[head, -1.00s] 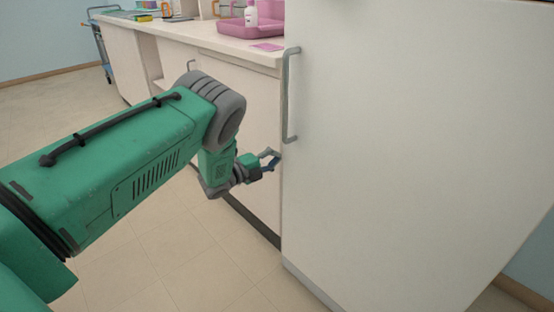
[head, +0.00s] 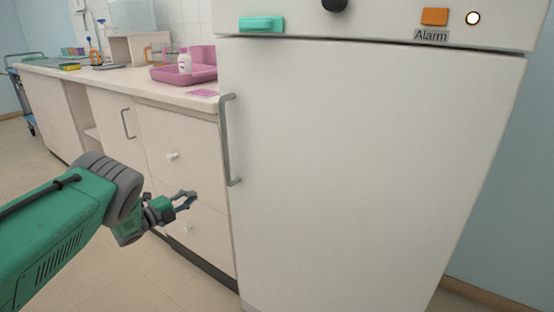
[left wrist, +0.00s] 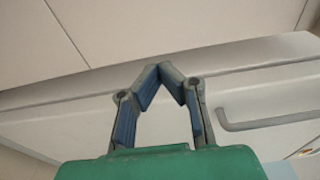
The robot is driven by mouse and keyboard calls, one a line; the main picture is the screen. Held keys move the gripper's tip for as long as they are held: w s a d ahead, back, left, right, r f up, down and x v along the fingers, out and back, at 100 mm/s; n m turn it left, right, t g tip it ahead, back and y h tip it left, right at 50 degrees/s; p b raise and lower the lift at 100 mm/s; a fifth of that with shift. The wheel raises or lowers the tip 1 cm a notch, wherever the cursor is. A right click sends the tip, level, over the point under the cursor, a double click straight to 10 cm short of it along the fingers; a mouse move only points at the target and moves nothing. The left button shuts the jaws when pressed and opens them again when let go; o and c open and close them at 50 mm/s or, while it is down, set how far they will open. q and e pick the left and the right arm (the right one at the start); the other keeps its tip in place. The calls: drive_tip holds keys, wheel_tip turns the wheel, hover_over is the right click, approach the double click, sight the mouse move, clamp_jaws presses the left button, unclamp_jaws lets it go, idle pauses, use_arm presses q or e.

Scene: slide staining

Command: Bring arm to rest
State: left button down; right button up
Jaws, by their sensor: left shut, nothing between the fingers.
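My left gripper (head: 187,200) is at the end of my green arm, in front of the drawers and left of the white cabinet. It is shut and empty. In the left wrist view its blue-padded fingers (left wrist: 160,72) meet at the tips with nothing between them. My right gripper is not in view.
The tall white cabinet (head: 350,150) has a vertical handle (head: 228,140) near my left gripper. The counter (head: 140,88) holds a pink tray (head: 195,73) with a white bottle (head: 184,62). The drawers (head: 185,140) have small knobs. Floor (head: 180,285) is clear in front.

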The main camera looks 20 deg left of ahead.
use_arm(q)
drive_tip(key=s+d+f+n+g+y+p, duration=0.4)
drive_tip(key=s+d+n, duration=0.2)
drive_tip(key=s+n, duration=0.3)
drive_tip(key=s+d+f+n+g+y+p, duration=0.3)
drive_tip(key=s+d+f+n+p, duration=0.15)
drive_tip(key=s+n, duration=0.4)
drive_tip(key=s+d+r+n+g+p, duration=0.1)
drive_tip(key=s+d+r+g, duration=0.1)
drive_tip(key=s, duration=0.8)
drive_tip(key=s+d+r+n+g+p, duration=0.1)
drive_tip(key=s+d+g, duration=0.3)
drive_tip(key=s, duration=0.6)
drive_tip(key=s+d+r+n+g+p, duration=0.1)
drive_tip(key=s+d, duration=0.4)
drive_tip(key=s, duration=0.5)
wheel_tip(320, 180, up, 2)
drive_tip(key=shift+s+r+n+g, duration=0.25)
drive_tip(key=shift+n+g, duration=0.5)
drive_tip(key=shift+g, duration=0.25)
drive_tip(key=shift+w+f, duration=0.1)
